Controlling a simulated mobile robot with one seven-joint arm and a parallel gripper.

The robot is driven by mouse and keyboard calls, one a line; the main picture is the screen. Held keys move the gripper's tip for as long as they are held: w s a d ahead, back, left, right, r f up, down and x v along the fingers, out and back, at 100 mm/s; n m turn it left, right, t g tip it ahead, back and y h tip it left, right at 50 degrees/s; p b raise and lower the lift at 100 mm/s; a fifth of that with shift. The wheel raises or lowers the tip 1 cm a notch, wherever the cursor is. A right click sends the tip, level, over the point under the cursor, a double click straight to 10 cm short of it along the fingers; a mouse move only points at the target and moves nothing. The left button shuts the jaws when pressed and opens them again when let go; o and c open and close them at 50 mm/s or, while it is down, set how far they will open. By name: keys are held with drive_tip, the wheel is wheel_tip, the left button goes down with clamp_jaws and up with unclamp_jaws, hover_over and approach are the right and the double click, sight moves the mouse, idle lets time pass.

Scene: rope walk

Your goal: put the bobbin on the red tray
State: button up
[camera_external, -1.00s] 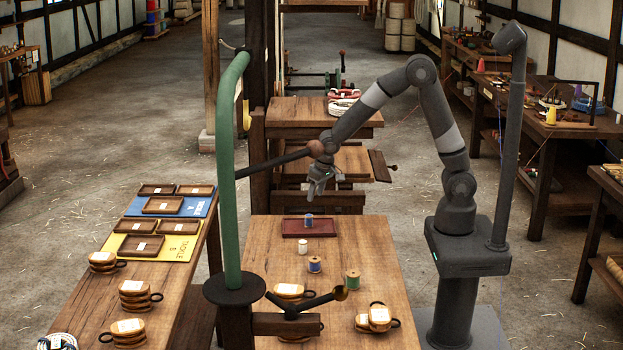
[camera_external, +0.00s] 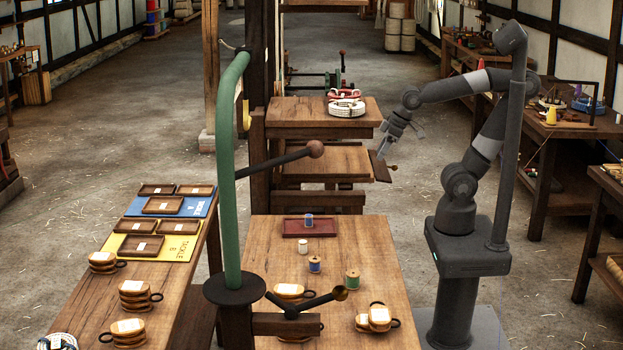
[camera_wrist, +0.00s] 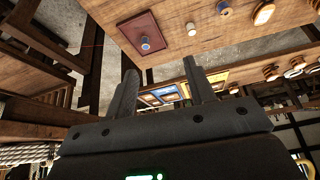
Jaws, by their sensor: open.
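A bobbin (camera_external: 309,220) with blue thread stands upright on the red tray (camera_external: 290,228) at the far end of the near table. In the wrist view the bobbin (camera_wrist: 145,43) stands on the dark red tray (camera_wrist: 132,32) too. A white bobbin (camera_external: 303,246), a blue-thread bobbin (camera_external: 315,264) and a green-thread bobbin (camera_external: 352,280) stand on the wood in front of the tray. My gripper (camera_external: 402,145) is open and empty, raised above and behind the table's far right, well away from the tray.
A green curved post (camera_external: 233,170) with dark arms stands at the table's left. Wooden pulley blocks (camera_external: 379,315) lie at the table's near end. A side table at left holds small wooden trays (camera_external: 162,205) on blue and yellow mats. A rope coil (camera_external: 346,106) lies on the bench behind.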

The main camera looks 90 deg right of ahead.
drive_tip(key=shift+n, duration=0.5)
drive_tip(key=s, duration=0.2)
drive_tip(key=s+a, duration=0.1)
drive_tip(key=s, duration=0.1)
drive_tip(key=shift+r, duration=0.25)
